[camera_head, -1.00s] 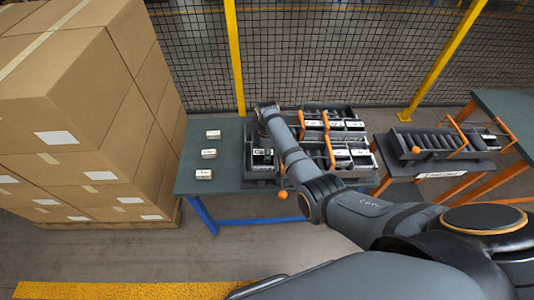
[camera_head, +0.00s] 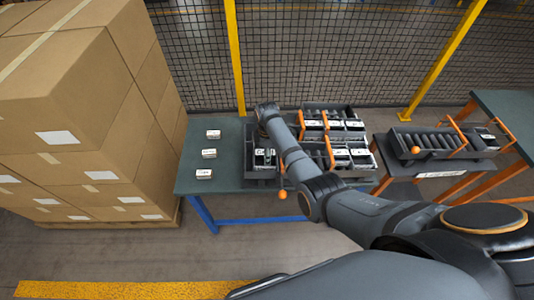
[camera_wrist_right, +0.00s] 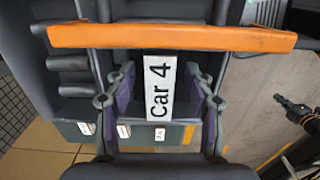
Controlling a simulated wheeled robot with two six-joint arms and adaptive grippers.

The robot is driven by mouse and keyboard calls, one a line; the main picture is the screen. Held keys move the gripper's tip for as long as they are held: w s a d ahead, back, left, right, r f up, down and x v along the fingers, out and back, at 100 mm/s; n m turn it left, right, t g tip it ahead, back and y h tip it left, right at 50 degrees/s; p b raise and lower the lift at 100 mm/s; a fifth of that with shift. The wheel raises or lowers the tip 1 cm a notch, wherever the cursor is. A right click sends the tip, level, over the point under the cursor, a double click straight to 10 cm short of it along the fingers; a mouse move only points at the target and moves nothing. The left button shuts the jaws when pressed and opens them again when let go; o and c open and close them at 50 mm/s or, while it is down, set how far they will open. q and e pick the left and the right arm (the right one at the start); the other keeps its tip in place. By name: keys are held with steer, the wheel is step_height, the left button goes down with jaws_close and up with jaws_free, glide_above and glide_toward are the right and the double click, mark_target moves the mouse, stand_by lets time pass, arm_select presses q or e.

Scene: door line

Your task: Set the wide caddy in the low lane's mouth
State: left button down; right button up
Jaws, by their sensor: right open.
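My right gripper (camera_wrist_right: 160,80) is open, with one finger on each side of a white label reading "Car 4" (camera_wrist_right: 160,88). The label lies on a dark grey part; I cannot tell whether the fingers touch it. In the head view my right arm reaches over the dark rack (camera_head: 329,110) on the green-topped table (camera_head: 225,135), and its wrist hides part of the gripper. A dark unit with a white top (camera_head: 261,159) stands under the wrist at the rack's left. I cannot tell which unit is the wide caddy. My left gripper is not in view.
An orange bar (camera_wrist_right: 170,37) crosses close above the fingers in the wrist view. Three small white-topped blocks (camera_head: 209,153) stand at the table's left. A roller lane (camera_head: 435,141) with orange arches stands right. Stacked cartons (camera_head: 75,100) and a mesh fence (camera_head: 340,60) bound the area.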

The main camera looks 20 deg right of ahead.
steer(key=shift+r, duration=0.1)
step_height(320, 180, up, 12)
stand_by(0.4)
stand_by(1.4)
